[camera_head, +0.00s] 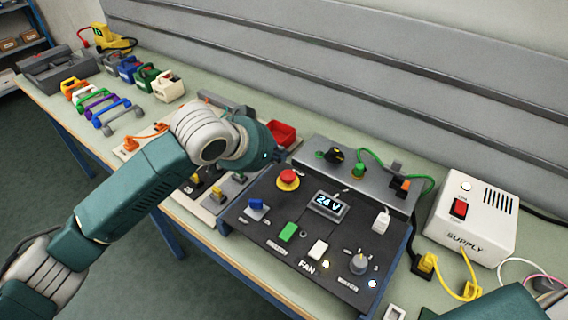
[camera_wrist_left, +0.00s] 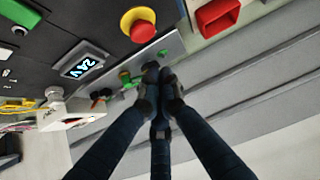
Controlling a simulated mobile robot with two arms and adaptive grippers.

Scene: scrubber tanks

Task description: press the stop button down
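The stop button (camera_head: 288,178) is a red mushroom head on a yellow ring, at the upper left of the black control panel (camera_head: 262,232). In the left wrist view its red head (camera_wrist_left: 142,31) shows at the top, above the fingertips in the picture. My left gripper (camera_head: 282,154) is beside the button, toward the back, mostly hidden behind my own wrist in the head view. In the left wrist view its dark fingers (camera_wrist_left: 158,78) come together with nothing between them. They look apart from the button. My right gripper is not in view.
The panel bears a 24 V display (camera_head: 328,203), a green switch (camera_head: 288,231), a white switch (camera_head: 318,249) and a knob (camera_head: 358,263). A red bin (camera_head: 281,132) stands behind my left wrist. A white supply box (camera_head: 472,218) stands at right.

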